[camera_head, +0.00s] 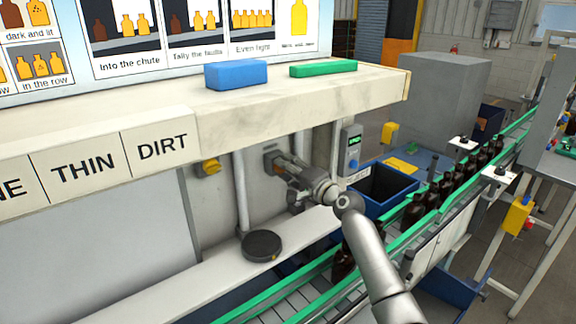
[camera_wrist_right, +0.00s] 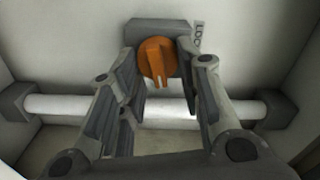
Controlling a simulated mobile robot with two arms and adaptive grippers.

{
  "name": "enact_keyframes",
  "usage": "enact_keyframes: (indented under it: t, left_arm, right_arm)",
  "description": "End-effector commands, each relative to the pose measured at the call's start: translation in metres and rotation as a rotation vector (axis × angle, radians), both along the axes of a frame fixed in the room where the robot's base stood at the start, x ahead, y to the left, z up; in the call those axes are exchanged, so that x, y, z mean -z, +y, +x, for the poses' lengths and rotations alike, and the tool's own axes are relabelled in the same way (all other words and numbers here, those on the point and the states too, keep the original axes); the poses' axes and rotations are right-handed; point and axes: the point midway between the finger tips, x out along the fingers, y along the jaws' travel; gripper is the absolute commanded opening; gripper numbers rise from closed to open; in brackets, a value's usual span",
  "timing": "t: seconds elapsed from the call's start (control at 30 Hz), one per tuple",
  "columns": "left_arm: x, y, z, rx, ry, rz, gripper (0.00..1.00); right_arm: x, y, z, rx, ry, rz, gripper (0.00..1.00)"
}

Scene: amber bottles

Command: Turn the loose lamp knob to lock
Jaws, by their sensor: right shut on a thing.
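The orange lamp knob (camera_wrist_right: 157,57) sits on a dark grey block in the right wrist view. Its raised ridge runs up and down in that picture. In the head view my right gripper (camera_head: 280,163) reaches to a grey block on the wall under the shelf, and the held knob is mostly hidden there. My left gripper is not in view.
A yellow knob (camera_head: 210,167) is on the wall to the left. A white tube (camera_head: 240,190) stands beside the gripper. A black round disc (camera_head: 262,245) lies on the ledge below. Amber bottles (camera_head: 432,200) line the green-railed conveyor at right, near a blue bin (camera_head: 403,208).

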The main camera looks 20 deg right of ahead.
Motion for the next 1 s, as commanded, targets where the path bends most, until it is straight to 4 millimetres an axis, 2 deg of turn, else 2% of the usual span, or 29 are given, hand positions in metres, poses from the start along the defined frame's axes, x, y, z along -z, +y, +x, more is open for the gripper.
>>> enact_keyframes:
  t: [0.4,1.0]
  left_arm:
    - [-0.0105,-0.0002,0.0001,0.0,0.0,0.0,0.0]
    - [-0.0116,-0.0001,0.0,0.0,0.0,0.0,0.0]
  right_arm:
    - [0.0026,-0.0004,-0.0001,0.0,0.077,0.206,0.09]
    - [0.0038,-0.0003,0.0,0.0,0.091,0.246,0.09]
